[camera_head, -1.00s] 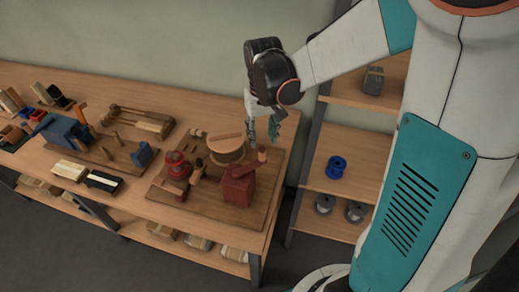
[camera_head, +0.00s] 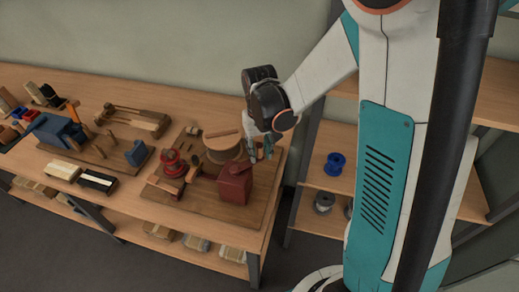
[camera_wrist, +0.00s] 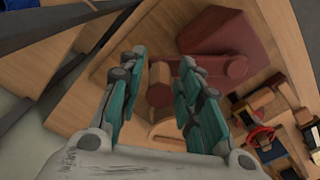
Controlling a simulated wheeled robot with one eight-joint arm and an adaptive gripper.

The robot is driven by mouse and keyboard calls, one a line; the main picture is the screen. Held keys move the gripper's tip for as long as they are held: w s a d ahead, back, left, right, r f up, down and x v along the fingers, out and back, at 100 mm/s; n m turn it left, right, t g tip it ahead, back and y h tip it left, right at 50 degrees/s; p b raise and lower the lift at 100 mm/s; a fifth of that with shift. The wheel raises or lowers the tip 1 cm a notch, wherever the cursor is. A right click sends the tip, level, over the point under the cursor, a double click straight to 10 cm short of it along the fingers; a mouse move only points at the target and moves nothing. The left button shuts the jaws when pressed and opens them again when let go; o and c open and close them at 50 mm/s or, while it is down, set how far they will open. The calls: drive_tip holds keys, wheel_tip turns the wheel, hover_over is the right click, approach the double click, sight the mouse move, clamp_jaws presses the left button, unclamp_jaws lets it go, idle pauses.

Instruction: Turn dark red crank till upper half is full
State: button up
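The dark red box (camera_head: 236,188) stands on a brown board at the right end of the bench. Its dark red crank arm (camera_head: 235,166) lies across the top; the arm also shows in the wrist view (camera_wrist: 222,67). In the head view my gripper hides the handle. A round wooden drum (camera_head: 224,150) stands behind the box. I cannot make out an upper half or its filling.
A red round part (camera_head: 173,163) and small wooden pieces share the board (camera_head: 220,212). A blue device (camera_head: 57,130) and brushes stand further left. Shelves with a blue spool (camera_head: 335,165) are to the right of the bench.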

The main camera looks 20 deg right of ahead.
clamp_jaws()
drive_tip(key=shift+w, duration=0.1)
drive_tip(key=w+a+n+b, duration=0.1)
drive_tip(key=w+a+n, duration=0.65)
drive_tip(key=n, duration=0.65)
drive_tip(key=s+a+n, duration=0.5)
drive_tip(key=a+n, duration=0.4)
drive_tip(key=n, duration=0.3)
drive_tip(key=shift+b, duration=0.35)
